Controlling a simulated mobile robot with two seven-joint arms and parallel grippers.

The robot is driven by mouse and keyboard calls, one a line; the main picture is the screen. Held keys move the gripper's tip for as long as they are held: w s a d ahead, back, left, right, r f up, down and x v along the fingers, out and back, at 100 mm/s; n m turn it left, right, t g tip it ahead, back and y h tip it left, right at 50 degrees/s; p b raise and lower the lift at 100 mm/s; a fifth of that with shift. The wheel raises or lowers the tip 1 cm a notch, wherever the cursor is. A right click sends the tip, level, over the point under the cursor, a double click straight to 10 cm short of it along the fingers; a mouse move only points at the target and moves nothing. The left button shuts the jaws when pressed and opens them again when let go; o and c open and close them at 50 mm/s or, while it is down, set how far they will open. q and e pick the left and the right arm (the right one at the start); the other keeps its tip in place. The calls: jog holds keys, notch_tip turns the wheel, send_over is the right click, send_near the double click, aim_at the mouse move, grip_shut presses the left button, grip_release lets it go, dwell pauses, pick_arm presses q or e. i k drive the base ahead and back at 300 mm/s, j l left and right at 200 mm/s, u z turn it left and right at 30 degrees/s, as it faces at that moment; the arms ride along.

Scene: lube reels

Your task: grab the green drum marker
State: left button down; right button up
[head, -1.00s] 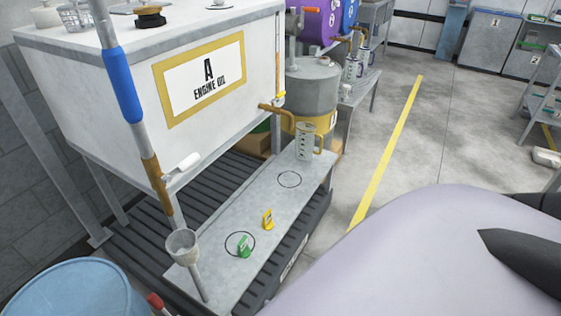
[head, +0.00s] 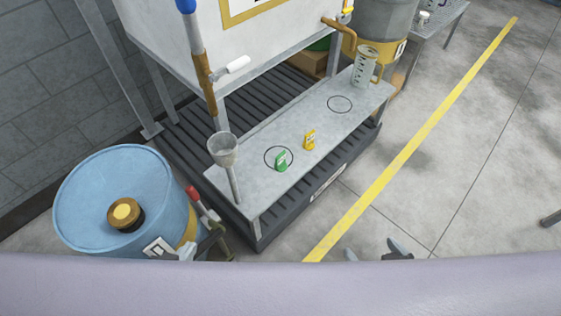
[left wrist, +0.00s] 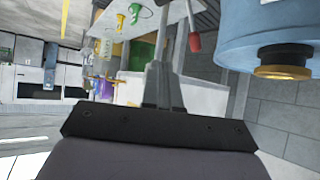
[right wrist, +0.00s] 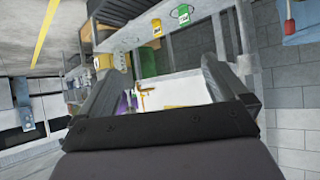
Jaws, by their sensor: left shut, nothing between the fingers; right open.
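The green drum marker (head: 281,160) stands on the grey metal shelf (head: 255,205), at the edge of the nearer drawn circle. It also shows at the top of the left wrist view (left wrist: 134,12) and right wrist view (right wrist: 183,17). My left gripper (head: 188,251) is shut and empty beside the blue drum, low in the head view, apart from the marker. My right gripper (head: 376,253) is open and empty, right of the shelf and near the yellow floor line. Its spread fingers show in the right wrist view (right wrist: 160,68).
A yellow marker (head: 310,140) stands just right of the green one. A funnel (head: 223,150) rises at the shelf's near end, and a clear measuring jug (head: 364,68) stands at its far end. The blue drum (head: 85,195) and a red-handled part (head: 193,193) lie left. Floor right of the shelf is clear.

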aim_at(280, 165)
jog(key=i+l+u, duration=0.1)
jog(key=u, duration=0.85)
jog(key=l+u, duration=0.35)
jog(key=i+l+u, duration=0.1)
jog(key=l+u, duration=0.5)
jog(key=l, duration=0.45)
jog(key=k+l+u, duration=0.15)
jog(key=l+u, duration=0.15)
jog(key=l, duration=0.45)
jog(key=k+l, duration=0.1)
jog(key=l, duration=0.5)
jog(key=k+l, duration=0.1)
jog(key=l, duration=0.45)
jog(key=k+l, duration=0.1)
jog(key=l, duration=0.5)
jog(key=i+u, duration=0.05)
